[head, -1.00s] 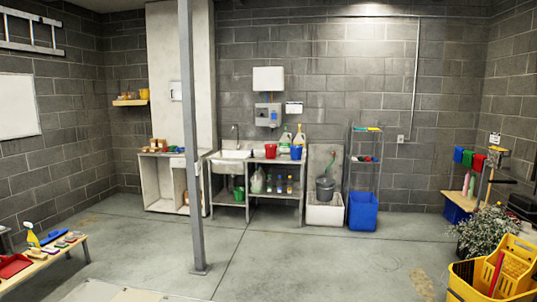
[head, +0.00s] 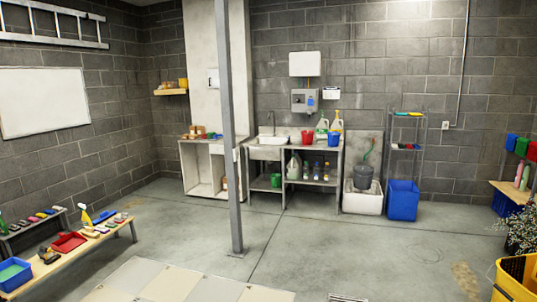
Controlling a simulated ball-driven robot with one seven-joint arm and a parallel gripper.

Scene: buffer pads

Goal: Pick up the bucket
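Several bucket-like things show in the head view, and I cannot tell which one the task names. A dark grey bucket (head: 363,178) stands in a white floor basin (head: 361,203) by the back wall, with a green thing rising above it. A small red bucket (head: 308,137) stands on the metal sink table (head: 292,153). A small green bucket (head: 276,180) is on the shelf below the sink. A yellow mop bucket (head: 518,277) is cut off at the lower right. All are far from or apart from me. My gripper is not in view.
A grey post (head: 229,130) rises from the floor left of centre. A low wooden bench (head: 68,261) with trays and brushes is at the left. A blue bin (head: 403,201) stands before a wire rack. Grey floor between is mostly open, with pale pads (head: 180,282) at the front.

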